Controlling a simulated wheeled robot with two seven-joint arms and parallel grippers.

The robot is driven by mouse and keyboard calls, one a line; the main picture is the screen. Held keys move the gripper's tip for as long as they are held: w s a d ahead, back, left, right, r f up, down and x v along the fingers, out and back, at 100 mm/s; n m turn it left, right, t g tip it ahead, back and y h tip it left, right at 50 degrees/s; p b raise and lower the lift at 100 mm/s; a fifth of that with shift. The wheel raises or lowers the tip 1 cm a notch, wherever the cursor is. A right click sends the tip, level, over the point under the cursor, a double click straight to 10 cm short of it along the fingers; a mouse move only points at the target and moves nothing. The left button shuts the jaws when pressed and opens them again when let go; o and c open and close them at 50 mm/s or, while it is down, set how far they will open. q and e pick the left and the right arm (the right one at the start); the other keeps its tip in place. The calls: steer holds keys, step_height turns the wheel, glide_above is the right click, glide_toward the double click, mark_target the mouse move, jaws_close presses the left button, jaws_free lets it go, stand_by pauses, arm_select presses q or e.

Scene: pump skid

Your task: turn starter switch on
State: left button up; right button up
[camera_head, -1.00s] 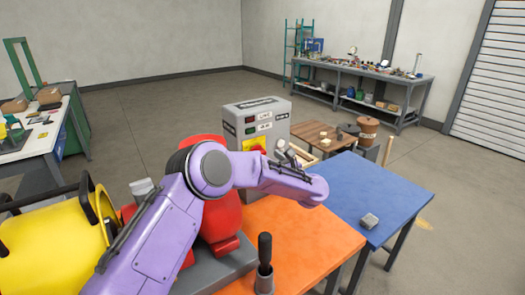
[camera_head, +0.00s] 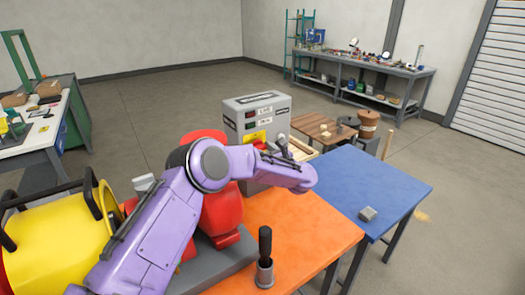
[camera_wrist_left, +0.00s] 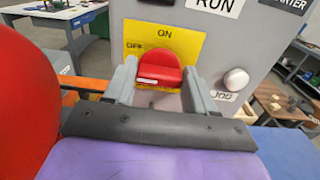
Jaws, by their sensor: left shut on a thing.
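The starter switch is a red knob (camera_wrist_left: 160,68) on a yellow plate (camera_wrist_left: 190,42) marked ON at the top and OFF at the left. The plate is on the front of a grey control box (camera_head: 262,102). In the left wrist view the two grey fingers of my left gripper (camera_wrist_left: 160,80) lie on both sides of the knob, shut on its lower part. In the head view my left gripper (camera_head: 266,147) reaches the box front, and the purple wrist partly hides it. I cannot tell exactly which mark the knob points at. My right gripper is out of view.
A white JOG button (camera_wrist_left: 236,79) sits right of the plate, close to the right finger. The orange table (camera_head: 310,225) holds a black-handled tool in a cup (camera_head: 265,258). A red pump part (camera_head: 222,210) stands close beside my arm. The blue table (camera_head: 385,190) is mostly clear.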

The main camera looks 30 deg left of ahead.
arm_select(q)
steer(key=m+b, duration=0.2)
steer(key=b, duration=0.1)
steer(key=shift+f+m, duration=0.25)
steer(key=shift+m, duration=0.15)
steer(key=shift+w+m+b, duration=0.1)
steer(key=shift+m+b, duration=0.75)
steer(key=shift+m, duration=0.15)
steer(key=m+b, duration=0.1)
steer(key=m, duration=0.1)
steer(key=shift+m, duration=0.3)
steer(key=shift+r+m+b, duration=0.1)
steer(key=shift+m+b, duration=0.25)
steer(key=shift+m, duration=0.65)
steer(key=m, duration=0.2)
steer(key=shift+m, duration=0.3)
steer(key=m, duration=0.5)
steer(key=shift+w+d+m+p, duration=0.1)
steer(key=shift+m+p, duration=0.2)
steer(key=o, duration=1)
steer(key=shift+o, duration=0.2)
